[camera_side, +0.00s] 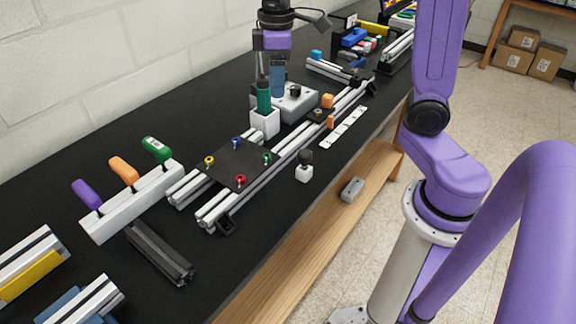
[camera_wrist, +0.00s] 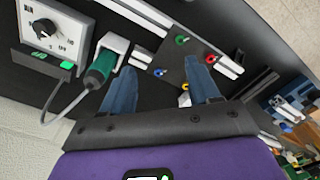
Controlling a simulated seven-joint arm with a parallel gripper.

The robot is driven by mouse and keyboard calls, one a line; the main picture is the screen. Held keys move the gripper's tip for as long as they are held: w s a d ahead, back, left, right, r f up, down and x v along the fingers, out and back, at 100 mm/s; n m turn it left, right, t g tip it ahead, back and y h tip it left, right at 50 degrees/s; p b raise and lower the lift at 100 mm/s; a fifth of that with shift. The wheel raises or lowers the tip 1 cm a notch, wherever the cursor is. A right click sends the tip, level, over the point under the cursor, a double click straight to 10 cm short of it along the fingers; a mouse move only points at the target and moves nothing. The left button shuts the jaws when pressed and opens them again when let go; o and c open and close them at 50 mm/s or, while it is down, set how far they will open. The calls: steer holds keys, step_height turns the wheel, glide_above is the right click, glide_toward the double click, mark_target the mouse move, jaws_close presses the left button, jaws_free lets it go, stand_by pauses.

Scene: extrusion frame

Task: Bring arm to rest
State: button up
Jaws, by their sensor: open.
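My gripper (camera_side: 277,80) hangs above the black bench, behind the green power driver (camera_side: 264,97) in the side view. Its two blue fingers (camera_wrist: 162,84) are spread in the wrist view, with nothing held between them. The green driver stands upright in a white holder (camera_side: 265,123). In the wrist view the driver (camera_wrist: 101,68) is beside the left finger, outside the jaws, with a grey cable. The extrusion frame (camera_side: 211,213) lies on the bench and carries a black plate (camera_side: 236,172) with blue, yellow, green and red screws.
A grey controller box (camera_side: 296,101) with a knob stands by the holder. A white rack (camera_side: 133,207) of purple, orange and green-handled tools stands at left. Loose dark extrusions (camera_side: 160,253) lie in front. A small white bottle (camera_side: 304,170) stands near the bench's front edge.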

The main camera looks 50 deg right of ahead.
steer(key=s+a+f+n, duration=0.1)
steer(key=s+f+n, duration=0.1)
steer(key=s, duration=0.9)
steer(key=s+a+f+n, duration=0.2)
steer(key=s+f, duration=0.2)
steer(key=s, duration=0.8)
steer(key=shift+f+n, duration=0.3)
steer(key=shift+f, duration=0.1)
steer(key=shift+a, duration=0.1)
